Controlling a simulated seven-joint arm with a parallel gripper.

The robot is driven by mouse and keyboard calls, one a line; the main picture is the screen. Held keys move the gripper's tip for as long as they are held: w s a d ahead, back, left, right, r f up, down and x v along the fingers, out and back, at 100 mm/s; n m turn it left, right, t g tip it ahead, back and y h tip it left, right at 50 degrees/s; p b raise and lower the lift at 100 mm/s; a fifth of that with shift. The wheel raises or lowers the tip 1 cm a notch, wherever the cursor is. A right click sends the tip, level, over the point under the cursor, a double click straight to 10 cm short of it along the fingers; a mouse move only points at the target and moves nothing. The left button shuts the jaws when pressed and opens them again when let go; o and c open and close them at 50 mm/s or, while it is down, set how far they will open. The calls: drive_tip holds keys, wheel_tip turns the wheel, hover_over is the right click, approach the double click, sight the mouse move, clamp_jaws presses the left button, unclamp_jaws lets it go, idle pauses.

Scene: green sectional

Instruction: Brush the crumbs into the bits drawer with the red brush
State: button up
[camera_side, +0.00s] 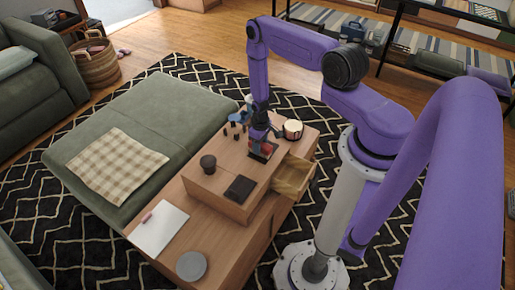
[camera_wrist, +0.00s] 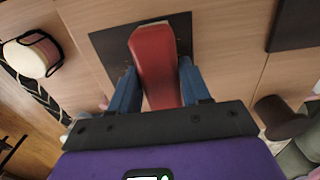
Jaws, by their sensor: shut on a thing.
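The red brush (camera_wrist: 154,55) lies between the blue fingers of my gripper (camera_wrist: 157,88) in the wrist view, and my gripper is shut on it. In the side view my gripper (camera_side: 261,146) points down at the raised wooden top, with a bit of the red brush (camera_side: 267,150) showing. The brush is over a dark square mat (camera_wrist: 107,45); whether it touches the mat is unclear. The bits drawer (camera_side: 293,178) stands pulled open at the right side of the unit, below that top.
On the raised top stand a cream drum-like pot with dark trim (camera_side: 293,130), a dark cup (camera_side: 208,163) and a dark flat block (camera_side: 240,189). Several small blue and dark items stand behind my gripper. A grey disc (camera_side: 191,265) and white paper (camera_side: 158,228) lie on the lower top.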

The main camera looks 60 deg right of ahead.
drive_tip(key=shift+d, duration=3.6)
drive_tip(key=shift+a, duration=5.45)
wheel_tip(320, 180, up, 8)
